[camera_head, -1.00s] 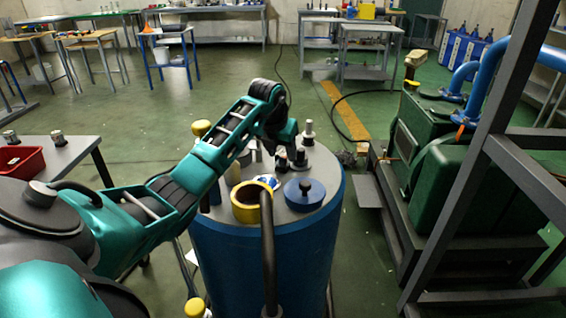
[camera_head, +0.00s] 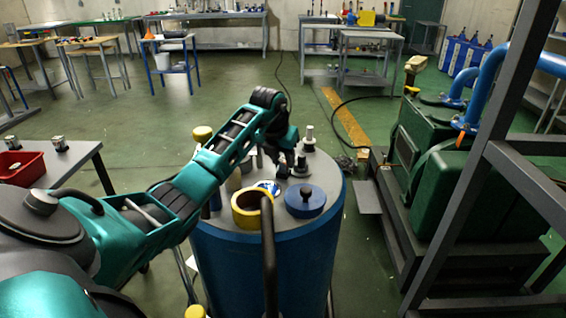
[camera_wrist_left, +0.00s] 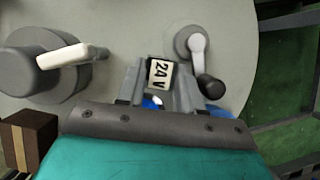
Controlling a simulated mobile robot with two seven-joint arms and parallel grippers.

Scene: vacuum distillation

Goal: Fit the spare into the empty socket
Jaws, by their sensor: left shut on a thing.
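My left gripper (camera_wrist_left: 158,88) is shut on a small dark block with a white "24 V" label (camera_wrist_left: 158,74), which looks like the spare. The gripper also shows in the head view (camera_head: 287,168), low over the lid (camera_head: 328,175) of a blue tank (camera_head: 265,265). The block is hidden or too small to tell there. A dark fitting (camera_head: 300,166) stands close to the right of the gripper. I cannot make out the empty socket; the fingers and block cover the lid beneath them. Whether the block touches the lid cannot be told. My right gripper is not in view.
On the lid are a yellow ring (camera_head: 252,208), a blue round cap (camera_head: 304,201) and an upright grey fitting (camera_head: 309,140). The wrist view shows a white-handled round part (camera_wrist_left: 45,65) and a black-knobbed lever (camera_wrist_left: 197,55) flanking the fingers. Green machinery (camera_head: 440,170) stands right.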

